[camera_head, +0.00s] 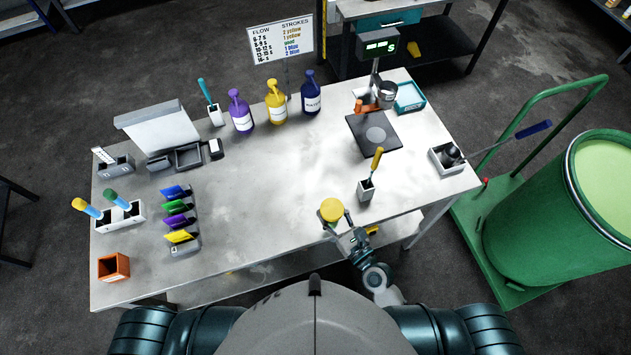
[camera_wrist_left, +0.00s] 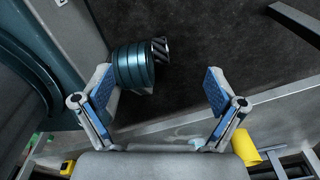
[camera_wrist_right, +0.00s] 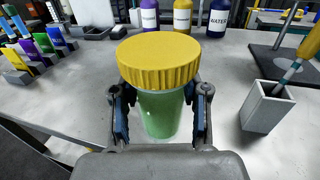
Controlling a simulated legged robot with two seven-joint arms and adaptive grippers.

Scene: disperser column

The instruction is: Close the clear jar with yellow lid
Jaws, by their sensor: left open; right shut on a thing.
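The clear jar (camera_wrist_right: 160,115) has a greenish tint and stands upright in the right wrist view. Its ribbed yellow lid (camera_wrist_right: 159,60) sits on top; the lid also shows in the head view (camera_head: 332,209) near the table's front edge. My right gripper (camera_wrist_right: 160,118) is shut around the jar's body below the lid, one finger on each side. Whether the lid is tight cannot be told. My left gripper (camera_wrist_left: 160,95) is open and empty in the left wrist view. It is away from the jar and hidden in the head view.
A white holder with a yellow-handled tool (camera_head: 366,188) stands right of the jar. Purple, yellow and blue bottles (camera_head: 277,102) stand at the back. A scale plate (camera_head: 373,134) is back right, and a green drum (camera_head: 560,215) is beyond the table. The middle table is clear.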

